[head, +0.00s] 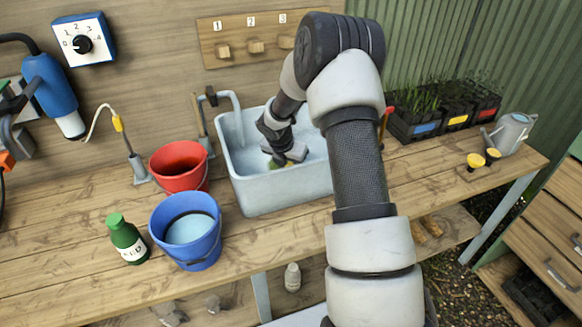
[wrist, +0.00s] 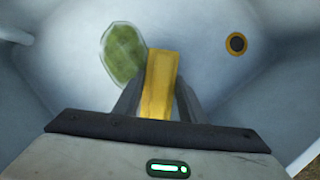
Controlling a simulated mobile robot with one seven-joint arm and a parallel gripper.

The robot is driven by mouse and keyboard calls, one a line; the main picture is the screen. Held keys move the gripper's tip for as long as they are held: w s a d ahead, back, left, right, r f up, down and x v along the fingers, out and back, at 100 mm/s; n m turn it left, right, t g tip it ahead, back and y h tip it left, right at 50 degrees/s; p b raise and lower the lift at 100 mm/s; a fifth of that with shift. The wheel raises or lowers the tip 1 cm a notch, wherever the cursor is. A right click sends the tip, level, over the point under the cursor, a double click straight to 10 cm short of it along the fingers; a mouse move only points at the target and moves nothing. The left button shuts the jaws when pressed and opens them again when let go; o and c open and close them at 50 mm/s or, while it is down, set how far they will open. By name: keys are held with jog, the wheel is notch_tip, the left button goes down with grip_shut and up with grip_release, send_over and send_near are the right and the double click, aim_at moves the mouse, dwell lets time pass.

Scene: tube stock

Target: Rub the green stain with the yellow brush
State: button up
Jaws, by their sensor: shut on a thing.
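The green stain (wrist: 124,54) is a dark green oval patch with a pale rim on the basin floor in the wrist view. The yellow brush (wrist: 159,80) is held between the fingers of my gripper (wrist: 158,95), which is shut on it. The brush's far end is beside the stain's lower right edge; I cannot tell whether it touches the floor. In the head view my gripper (head: 288,160) is down inside the white sink (head: 272,193). A bit of green shows under it, and the brush is hidden there.
The drain hole (wrist: 236,43) is right of the stain. A tap (head: 235,112) stands at the sink's back left. A red bucket (head: 180,168), a blue bucket (head: 187,240) and a green bottle (head: 126,240) stand left of the sink. Plant trays (head: 430,127) stand to the right.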

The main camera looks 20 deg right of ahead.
jog(key=shift+f, duration=0.1)
jog(key=shift+w+r+p, duration=0.2)
jog(key=shift+w+p, duration=0.45)
jog(key=shift+w, duration=0.25)
jog(key=shift+w+f+p, duration=0.15)
jog(key=shift+w+p, duration=0.5)
jog(key=shift+w, duration=1.15)
jog(key=shift+w+f+b, duration=0.2)
jog(key=shift+w, duration=1.2)
jog(key=shift+w+f+b, duration=0.15)
jog(key=shift+w, duration=1.2)
jog(key=shift+w+b, duration=0.55)
jog(key=shift+w, duration=0.75)
jog(key=shift+w+a+r, duration=0.1)
jog(key=shift+r, duration=0.05)
